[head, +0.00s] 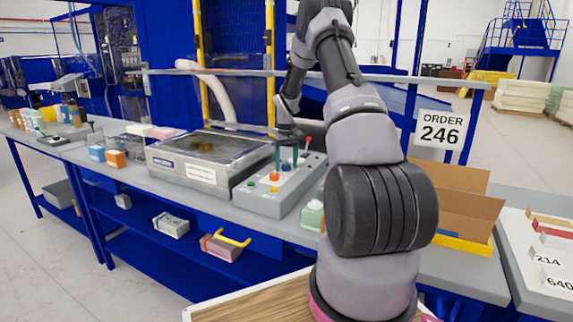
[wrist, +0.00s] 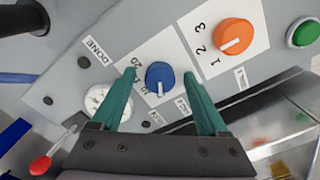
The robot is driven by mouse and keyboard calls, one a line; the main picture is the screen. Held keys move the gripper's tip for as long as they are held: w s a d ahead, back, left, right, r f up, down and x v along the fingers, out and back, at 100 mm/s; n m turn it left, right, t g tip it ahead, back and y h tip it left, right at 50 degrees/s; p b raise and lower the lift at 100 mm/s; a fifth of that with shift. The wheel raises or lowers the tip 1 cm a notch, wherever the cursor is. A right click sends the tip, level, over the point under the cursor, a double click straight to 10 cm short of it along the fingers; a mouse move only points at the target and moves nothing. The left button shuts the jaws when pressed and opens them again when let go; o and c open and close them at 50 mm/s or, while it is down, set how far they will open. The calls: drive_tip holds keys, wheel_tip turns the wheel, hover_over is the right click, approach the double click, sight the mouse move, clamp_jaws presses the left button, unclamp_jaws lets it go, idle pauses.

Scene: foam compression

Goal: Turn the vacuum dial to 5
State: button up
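The control panel (head: 262,203) stands on the bench, under my gripper (head: 287,155). In the wrist view, a blue dial (wrist: 160,76) sits between the two teal fingers of my gripper (wrist: 161,74). The fingers are spread, one on each side of the dial; whether they touch it I cannot tell. The dial's white pointer mark faces the bottom of the picture. Numbers including 20 and 10 are printed around it; its name label is too small to read. An orange dial (wrist: 234,35), marked 1, 2, 3, has its pointer toward 1.
A green button (wrist: 304,32), a white round gauge (wrist: 105,100) and a red-knobbed lever (wrist: 40,166) are near the dial. A metal-lidded machine (head: 205,160) stands left of the panel. An open cardboard box (head: 455,210) stands to the right.

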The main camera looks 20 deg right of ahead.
wheel_tip(320, 180, up, 11)
idle(0.5)
drive_tip(key=shift+f, duration=0.1)
wheel_tip(320, 180, up, 11)
drive_tip(key=t, duration=0.2)
hover_over(286, 165)
drive_tip(key=s+a, duration=0.6)
drive_tip(key=s+a+r+m+t, duration=0.1)
drive_tip(key=s+a+r, duration=0.1)
drive_tip(key=s+r, duration=0.25)
drive_tip(key=s+a+r+m, duration=0.1)
drive_tip(key=s+a+r, duration=0.2)
drive_tip(key=s, duration=0.2)
drive_tip(key=s+a+r+m+t+y, duration=0.1)
drive_tip(key=s+a+t, duration=0.1)
drive_tip(key=s, duration=0.9)
drive_tip(key=s+a+r+m+t+y, duration=0.1)
drive_tip(key=s+a, duration=0.4)
drive_tip(key=s, duration=0.5)
drive_tip(key=shift+s+r+t, duration=0.4)
drive_tip(key=shift+r+t, duration=0.1)
drive_tip(key=shift+t, duration=0.1)
